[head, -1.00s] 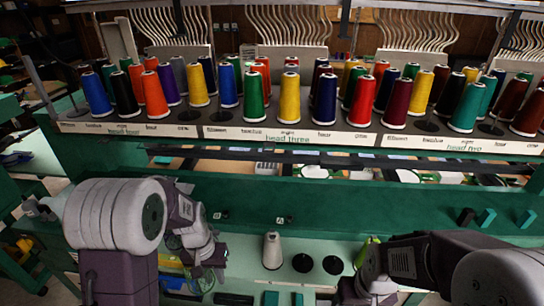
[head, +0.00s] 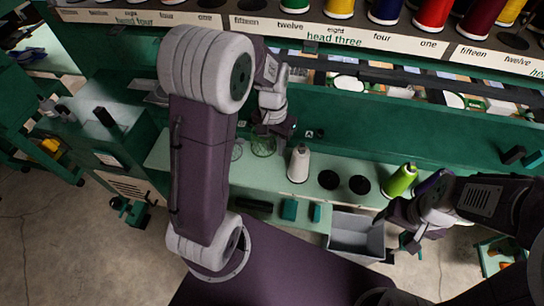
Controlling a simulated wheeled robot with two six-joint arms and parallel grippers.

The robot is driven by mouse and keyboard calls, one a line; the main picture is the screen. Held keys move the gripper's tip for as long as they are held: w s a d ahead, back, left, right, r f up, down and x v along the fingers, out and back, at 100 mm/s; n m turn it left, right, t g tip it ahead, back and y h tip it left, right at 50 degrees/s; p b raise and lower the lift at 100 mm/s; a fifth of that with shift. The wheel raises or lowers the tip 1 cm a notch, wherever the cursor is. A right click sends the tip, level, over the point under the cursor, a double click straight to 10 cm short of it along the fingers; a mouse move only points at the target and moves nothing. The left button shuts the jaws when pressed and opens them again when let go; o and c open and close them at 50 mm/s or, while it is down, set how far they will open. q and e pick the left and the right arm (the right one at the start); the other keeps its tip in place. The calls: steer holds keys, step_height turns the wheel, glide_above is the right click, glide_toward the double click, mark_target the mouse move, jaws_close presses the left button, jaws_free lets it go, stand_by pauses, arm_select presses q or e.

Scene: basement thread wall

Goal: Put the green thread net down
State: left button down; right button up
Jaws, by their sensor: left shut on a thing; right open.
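The green thread net (head: 263,147) is a thin, see-through green ring shape at the left part of the pale green shelf. My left gripper (head: 272,136) is directly above it, shut on it; the fingertips are small and partly hidden, and I cannot tell whether the net touches the shelf. A second faint, pale ring-shaped net (head: 237,152) shows just left of it, partly behind my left arm. My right gripper (head: 398,225) is open near the shelf's front edge, below a bright green cone (head: 400,180).
A white cone (head: 298,164) stands upright right of the net, beside two black discs (head: 343,182). Teal blocks (head: 290,209) sit at the shelf's front, with a grey bin (head: 356,236) below. Thread cones line the labelled rack (head: 330,39) above. The green cone leans.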

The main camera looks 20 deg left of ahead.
mark_target(276, 150)
arm_select(q)
steer(key=f, duration=0.3)
steer(key=shift+w+a+f, duration=0.1)
steer(key=shift+w+a, duration=0.05)
steer(key=shift+w, duration=0.25)
steer(key=f, duration=0.3)
steer(key=shift+s+f, duration=0.15)
steer(key=shift+s, duration=0.15)
steer(key=shift+w+f, duration=0.1)
steer(key=shift+w, duration=0.05)
steer(key=c, duration=1.2)
jaws_free()
steer(key=r, duration=1.2)
steer(key=shift+a+p, duration=0.3)
steer(key=shift+a, duration=0.05)
steer(key=s+d+f+n+t, duration=0.1)
steer(key=s+d+f, duration=0.1)
steer(key=s+f, duration=0.4)
steer(key=s, duration=0.3)
steer(key=shift+s+d+n, duration=0.15)
steer(key=shift+s+n, duration=0.15)
steer(key=shift+s, duration=0.05)
